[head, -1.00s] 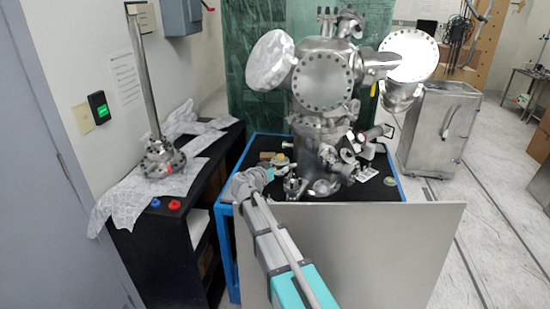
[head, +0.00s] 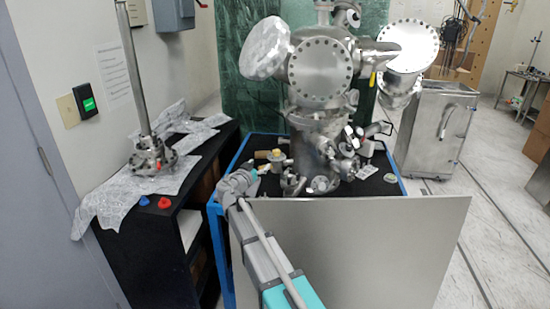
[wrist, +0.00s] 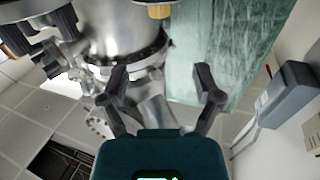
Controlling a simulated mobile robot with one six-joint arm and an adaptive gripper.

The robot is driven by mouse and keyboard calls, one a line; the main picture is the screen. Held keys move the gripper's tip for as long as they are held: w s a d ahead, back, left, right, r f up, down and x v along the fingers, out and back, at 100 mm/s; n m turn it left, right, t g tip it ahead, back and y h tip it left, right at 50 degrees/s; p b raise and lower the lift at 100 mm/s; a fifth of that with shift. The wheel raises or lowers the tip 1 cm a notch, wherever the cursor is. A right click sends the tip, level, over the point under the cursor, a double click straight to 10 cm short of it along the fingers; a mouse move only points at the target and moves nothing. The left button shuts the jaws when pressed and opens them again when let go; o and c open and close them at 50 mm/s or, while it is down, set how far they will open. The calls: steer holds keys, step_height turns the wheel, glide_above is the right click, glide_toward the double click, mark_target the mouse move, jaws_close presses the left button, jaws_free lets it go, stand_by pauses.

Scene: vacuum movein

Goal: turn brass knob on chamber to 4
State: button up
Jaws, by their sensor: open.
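The steel vacuum chamber (head: 320,75) stands on a black-topped blue cart. A small brass knob (head: 277,155) shows at the chamber's lower left side in the head view. In the wrist view a brass knob (wrist: 159,11) shows at the top edge, cut off by the frame, beside the chamber's steel body (wrist: 125,30). My gripper (wrist: 162,85) is open and empty, its two dark fingers spread below and apart from the knob. In the head view my gripper (head: 262,171) is small and partly hidden by my wrist, close to the knob's left and lower. The knob's markings are unreadable.
Pipes and valves (head: 345,145) crowd the chamber's base. A grey panel (head: 370,250) stands in front of the cart. A black shelf (head: 190,205) with a flanged column (head: 150,150) is at left. A grey wall box (wrist: 287,95) shows in the wrist view.

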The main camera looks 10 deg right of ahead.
mark_target(276, 151)
steer(key=shift+f, duration=0.35)
steer(key=x, duration=1.3)
steer(key=shift+w+d, duration=0.3)
jaws_close()
stand_by(0.5)
